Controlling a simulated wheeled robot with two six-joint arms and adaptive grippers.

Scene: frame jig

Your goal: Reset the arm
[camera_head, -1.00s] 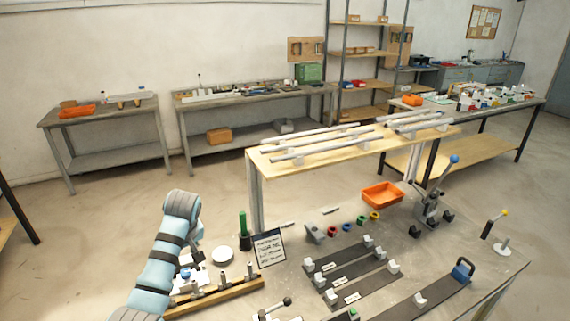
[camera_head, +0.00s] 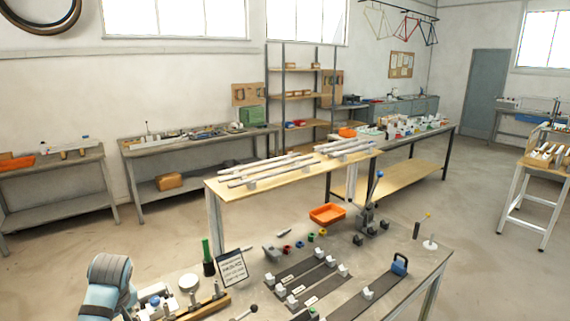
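One light blue arm of mine with dark bands shows at the lower left of the head view, in front of the near workbench (camera_head: 385,279). It comes in from the bottom edge, and its gripper is hidden or out of frame. My other arm does not show. No gripper fingers can be made out, and I see nothing held.
The near bench carries a black-framed sign (camera_head: 231,267), a green cylinder (camera_head: 206,250), dark rails with white blocks (camera_head: 297,279), an orange tray (camera_head: 327,214) and a lever press (camera_head: 372,215). A wooden-topped rack with tubes (camera_head: 215,185) stands behind.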

